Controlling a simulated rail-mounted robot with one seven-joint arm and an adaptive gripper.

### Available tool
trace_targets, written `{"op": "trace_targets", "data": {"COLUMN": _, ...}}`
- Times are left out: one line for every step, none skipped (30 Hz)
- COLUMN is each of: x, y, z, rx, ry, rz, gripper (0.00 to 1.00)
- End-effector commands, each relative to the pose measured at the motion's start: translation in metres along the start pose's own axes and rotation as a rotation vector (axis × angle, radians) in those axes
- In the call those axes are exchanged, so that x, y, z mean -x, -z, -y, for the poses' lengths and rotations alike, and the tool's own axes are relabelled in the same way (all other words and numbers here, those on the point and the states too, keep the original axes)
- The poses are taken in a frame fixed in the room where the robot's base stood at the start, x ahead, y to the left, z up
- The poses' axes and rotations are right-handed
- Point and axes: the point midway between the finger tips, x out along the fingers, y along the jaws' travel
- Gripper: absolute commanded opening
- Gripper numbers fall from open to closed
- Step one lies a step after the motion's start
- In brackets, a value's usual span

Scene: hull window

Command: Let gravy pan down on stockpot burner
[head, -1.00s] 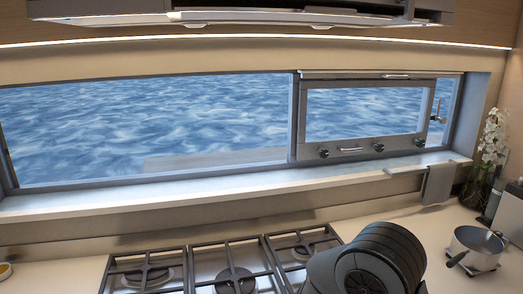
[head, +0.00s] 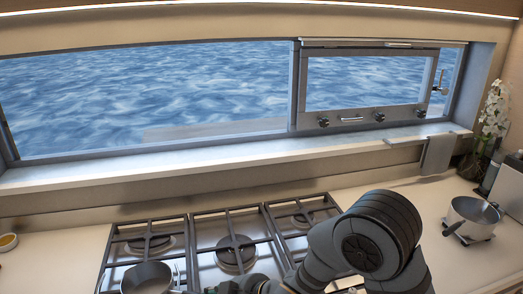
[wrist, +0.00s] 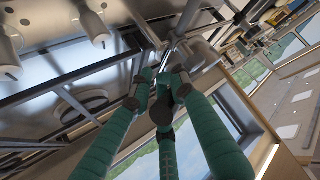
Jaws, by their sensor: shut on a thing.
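A dark grey pan (head: 148,279), which I take for the gravy pan, is at the lower left of the head view, over the front left of the hob (head: 205,262). The frame's bottom edge cuts it off, and I cannot tell whether it touches the grate. My arm reaches left towards it; its end is mostly below the frame. In the wrist view my gripper (wrist: 158,90) has teal fingers closed around a thin metal piece that looks like the pan's handle (wrist: 178,45). Burners show at back left (head: 148,243), centre (head: 236,254) and right (head: 302,219). Which is the stockpot burner is unclear.
A second, light metal pot (head: 473,217) stands on the right counter, near a grey cloth (head: 438,154) and white flowers (head: 495,110). A small yellow bowl (head: 8,241) is at the far left. The window sill runs behind the hob. The centre burner looks bare.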

Motion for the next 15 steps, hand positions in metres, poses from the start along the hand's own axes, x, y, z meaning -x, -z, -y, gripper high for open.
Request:
{"op": "trace_targets", "data": {"x": 0.000, "y": 0.003, "z": 0.004, "rx": 0.011, "ry": 0.008, "rz": -0.006, "gripper": 0.00}}
{"op": "trace_targets", "data": {"x": 0.000, "y": 0.003, "z": 0.004, "rx": 0.011, "ry": 0.008, "rz": -0.006, "gripper": 0.00}}
{"op": "trace_targets", "data": {"x": 0.000, "y": 0.004, "z": 0.004, "rx": 0.011, "ry": 0.008, "rz": -0.006, "gripper": 0.00}}
{"op": "trace_targets", "data": {"x": 0.001, "y": 0.004, "z": 0.004, "rx": 0.011, "ry": 0.008, "rz": -0.006, "gripper": 0.00}}
{"op": "trace_targets", "data": {"x": 0.001, "y": 0.005, "z": 0.004, "rx": 0.011, "ry": 0.008, "rz": -0.006, "gripper": 0.00}}
{"op": "trace_targets", "data": {"x": 0.002, "y": 0.006, "z": 0.004, "rx": 0.011, "ry": 0.009, "rz": -0.006, "gripper": 0.00}}
{"op": "trace_targets", "data": {"x": 0.002, "y": 0.006, "z": 0.004, "rx": 0.011, "ry": 0.009, "rz": -0.007, "gripper": 0.00}}
{"op": "trace_targets", "data": {"x": 0.003, "y": 0.007, "z": 0.004, "rx": 0.011, "ry": 0.009, "rz": -0.007, "gripper": 0.00}}
{"op": "trace_targets", "data": {"x": 0.004, "y": 0.009, "z": 0.004, "rx": 0.011, "ry": 0.008, "rz": -0.007, "gripper": 0.00}}
{"op": "trace_targets", "data": {"x": 0.005, "y": 0.009, "z": 0.004, "rx": 0.011, "ry": 0.008, "rz": -0.006, "gripper": 0.00}}
{"op": "trace_targets", "data": {"x": 0.005, "y": 0.010, "z": 0.004, "rx": 0.010, "ry": 0.008, "rz": -0.006, "gripper": 0.00}}
{"op": "trace_targets", "data": {"x": 0.006, "y": 0.012, "z": 0.003, "rx": 0.010, "ry": 0.007, "rz": -0.006, "gripper": 0.00}}
{"op": "trace_targets", "data": {"x": 0.007, "y": 0.013, "z": 0.003, "rx": 0.009, "ry": 0.007, "rz": -0.006, "gripper": 0.00}}
{"op": "trace_targets", "data": {"x": 0.008, "y": 0.013, "z": 0.003, "rx": 0.008, "ry": 0.006, "rz": -0.006, "gripper": 0.00}}
{"op": "trace_targets", "data": {"x": 0.009, "y": 0.015, "z": 0.003, "rx": 0.007, "ry": 0.005, "rz": -0.006, "gripper": 0.00}}
